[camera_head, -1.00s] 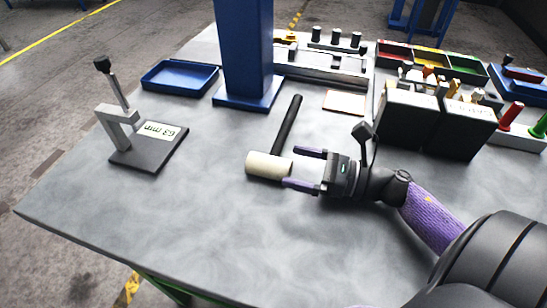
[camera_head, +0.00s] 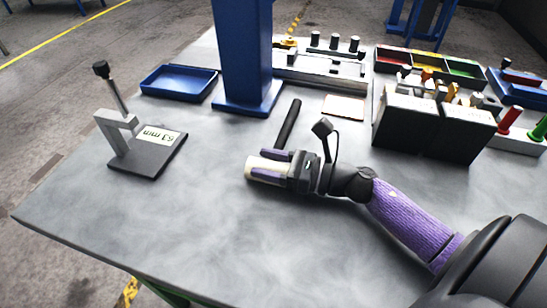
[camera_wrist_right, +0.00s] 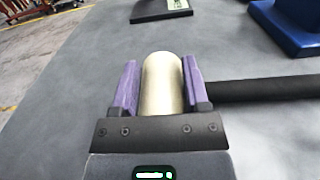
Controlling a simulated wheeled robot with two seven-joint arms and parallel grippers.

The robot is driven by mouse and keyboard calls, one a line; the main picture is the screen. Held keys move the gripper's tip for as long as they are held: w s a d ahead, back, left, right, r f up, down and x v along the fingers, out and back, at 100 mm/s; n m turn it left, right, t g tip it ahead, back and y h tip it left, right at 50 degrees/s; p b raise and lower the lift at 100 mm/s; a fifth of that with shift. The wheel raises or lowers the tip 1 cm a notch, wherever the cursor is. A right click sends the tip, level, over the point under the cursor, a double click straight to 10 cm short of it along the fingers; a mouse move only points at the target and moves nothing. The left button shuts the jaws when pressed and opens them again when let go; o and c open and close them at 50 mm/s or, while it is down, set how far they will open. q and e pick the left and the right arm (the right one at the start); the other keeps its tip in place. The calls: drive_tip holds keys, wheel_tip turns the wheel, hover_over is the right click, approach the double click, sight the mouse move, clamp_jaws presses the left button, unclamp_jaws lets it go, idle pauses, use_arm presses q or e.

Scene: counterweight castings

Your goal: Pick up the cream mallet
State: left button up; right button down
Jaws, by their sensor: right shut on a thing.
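The cream mallet has a cream cylindrical head (camera_head: 254,168) and a black handle (camera_head: 288,124) that points away toward the back of the table. In the right wrist view the head (camera_wrist_right: 162,85) lies between the purple fingers and the handle (camera_wrist_right: 265,88) runs off to the right. My right gripper (camera_head: 270,166) is shut on the mallet head, with one finger on each side of it. In the right wrist view the gripper (camera_wrist_right: 160,82) hides part of the head. The mallet appears to lie on the table. My left gripper is not in view.
A blue post (camera_head: 245,60) stands behind the mallet, with a blue tray (camera_head: 180,82) to its left. A toggle clamp on a dark base (camera_head: 150,160) stands at left. Dark boxes (camera_head: 425,130) and coloured bins are at right. The front of the table is clear.

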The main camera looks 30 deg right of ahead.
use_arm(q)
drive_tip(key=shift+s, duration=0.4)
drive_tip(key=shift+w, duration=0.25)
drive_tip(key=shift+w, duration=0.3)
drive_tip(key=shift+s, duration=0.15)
